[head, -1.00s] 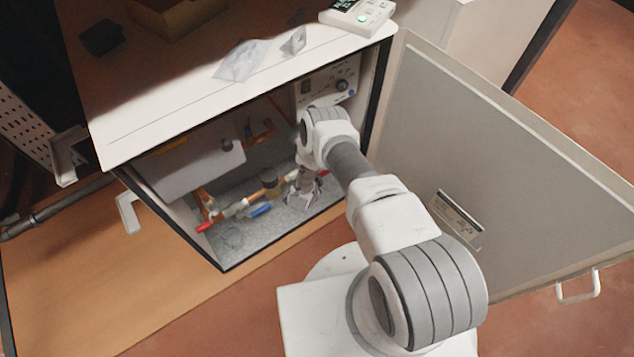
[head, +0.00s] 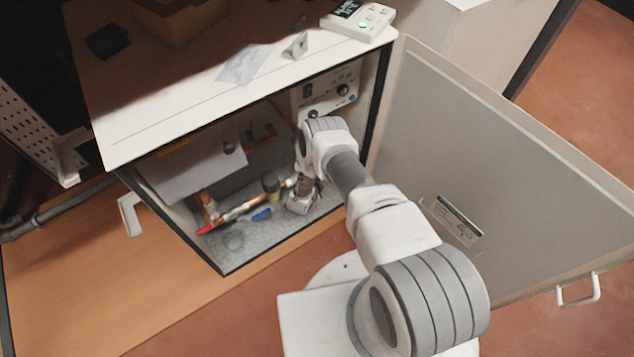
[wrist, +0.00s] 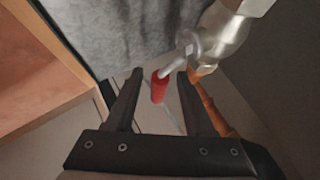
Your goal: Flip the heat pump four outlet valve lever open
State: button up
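In the wrist view a short lever with a red grip (wrist: 160,87) sticks out from a silver metal valve (wrist: 221,32). My gripper (wrist: 160,73) is open, with one dark finger on each side of the red grip. I see no clear contact, and the right finger is nearer the valve stem. In the head view my gripper (head: 303,198) is low inside the open cabinet, right of the pipes. This lever is hidden or too small to tell there. Another red handle (head: 206,229) and a blue handle (head: 262,214) lie to its left.
The cabinet top (head: 200,100) overhangs the opening. The open door (head: 500,170) stands to the right of my arm. A control panel (head: 328,90) is at the back. An orange pipe (wrist: 215,108) runs close to the right finger. The grey cabinet floor (head: 235,250) has free room at front.

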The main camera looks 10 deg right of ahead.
jog(key=p+v, duration=0.7)
jog(key=v, duration=1)
jog(key=shift+s+p, duration=0.25)
jog(key=shift+p, duration=0.05)
